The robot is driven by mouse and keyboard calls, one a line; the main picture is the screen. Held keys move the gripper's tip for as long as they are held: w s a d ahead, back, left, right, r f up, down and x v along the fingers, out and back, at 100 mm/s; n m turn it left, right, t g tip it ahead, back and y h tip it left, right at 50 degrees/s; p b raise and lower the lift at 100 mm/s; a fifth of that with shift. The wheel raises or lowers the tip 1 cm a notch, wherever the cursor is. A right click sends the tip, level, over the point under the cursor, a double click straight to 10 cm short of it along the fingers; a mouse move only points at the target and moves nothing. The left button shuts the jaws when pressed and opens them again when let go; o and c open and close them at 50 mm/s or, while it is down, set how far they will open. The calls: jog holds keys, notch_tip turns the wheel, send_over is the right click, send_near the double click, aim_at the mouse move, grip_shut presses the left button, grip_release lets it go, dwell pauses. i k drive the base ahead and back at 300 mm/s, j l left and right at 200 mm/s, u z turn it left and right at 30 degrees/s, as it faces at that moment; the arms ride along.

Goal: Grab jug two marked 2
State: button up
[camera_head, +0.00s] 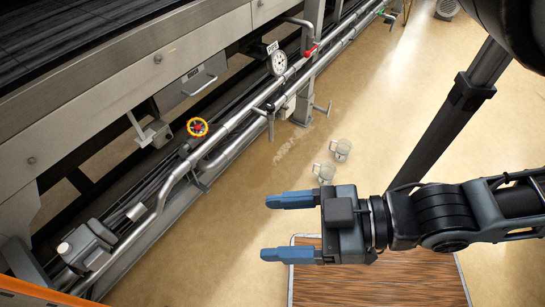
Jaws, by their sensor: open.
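Two small clear jugs stand close together on the floor in the upper middle of the head view. The farther jug (341,149) is to the right, and the nearer jug (325,172) is just below and to its left. Both look whitish with handles on their left sides. No number can be read on either, so I cannot tell which is jug two. My gripper (266,228) has blue fingers spread apart and pointing left. It is empty and appears below the jugs in the picture, apart from both.
Pipes (235,130) with a yellow-red valve wheel (197,127), a pressure gauge (278,62) and a red handle (310,51) run along the large grey machine (150,65) on the left. A brown wood-patterned mat (380,285) lies below my gripper. Tan floor between is mostly clear.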

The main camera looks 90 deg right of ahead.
aim_at(328, 169)
jog(key=j+z, duration=0.1)
jog(key=z, duration=0.75)
jog(key=j+z, duration=0.1)
jog(key=z, duration=0.3)
jog(key=k+z, duration=0.1)
jog(key=z, duration=0.3)
jog(key=j+z, duration=0.1)
jog(key=z, duration=0.35)
jog(key=k+z, duration=0.1)
jog(key=z, duration=0.3)
